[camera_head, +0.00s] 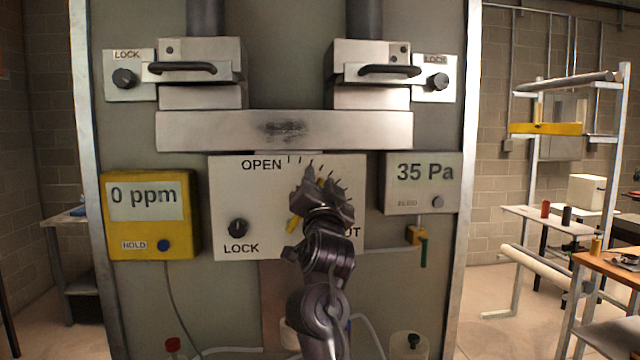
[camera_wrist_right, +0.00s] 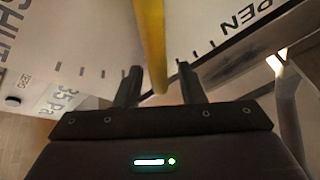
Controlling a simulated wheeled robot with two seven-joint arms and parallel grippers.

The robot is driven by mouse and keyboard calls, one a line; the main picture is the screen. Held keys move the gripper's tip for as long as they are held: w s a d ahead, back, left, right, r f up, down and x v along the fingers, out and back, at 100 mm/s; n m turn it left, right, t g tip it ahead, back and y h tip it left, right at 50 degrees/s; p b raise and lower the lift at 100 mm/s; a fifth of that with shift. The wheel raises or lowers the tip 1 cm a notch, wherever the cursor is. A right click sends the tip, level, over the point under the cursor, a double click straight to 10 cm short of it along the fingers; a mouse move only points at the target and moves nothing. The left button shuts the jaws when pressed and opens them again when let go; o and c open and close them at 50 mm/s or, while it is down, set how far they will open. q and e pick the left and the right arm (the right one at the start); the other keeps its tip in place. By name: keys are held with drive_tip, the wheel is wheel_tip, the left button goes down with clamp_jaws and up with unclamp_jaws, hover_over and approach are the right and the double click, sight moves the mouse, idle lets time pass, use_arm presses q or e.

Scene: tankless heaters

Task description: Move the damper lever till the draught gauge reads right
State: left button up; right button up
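The yellow damper lever (camera_head: 293,224) is on the white dial plate (camera_head: 225,185), which is marked OPEN at upper left and SHUT, partly hidden, at lower right. My right gripper (camera_head: 322,188) is in front of the dial and covers most of the lever. In the right wrist view the lever (camera_wrist_right: 152,45) runs between the two fingers (camera_wrist_right: 158,88), with a visible gap beside it; the fingers look open. The draught gauge (camera_head: 424,180) reads 35 Pa. A black LOCK knob (camera_head: 238,228) is at the dial's lower left. My left gripper is not in view.
A yellow meter (camera_head: 150,215) left of the dial reads 0 ppm. Two handled metal boxes (camera_head: 200,72) and (camera_head: 372,75) with LOCK knobs are above a metal duct (camera_head: 285,131). A shelf rack (camera_head: 540,130) stands at right.

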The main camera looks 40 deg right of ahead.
drive_tip(key=shift+s+a+f, duration=0.2)
drive_tip(key=shift+s+f, duration=0.05)
drive_tip(key=shift+s, duration=0.05)
drive_tip(key=b+v, duration=0.2)
drive_tip(key=v, duration=0.5)
drive_tip(key=shift+b, duration=0.4)
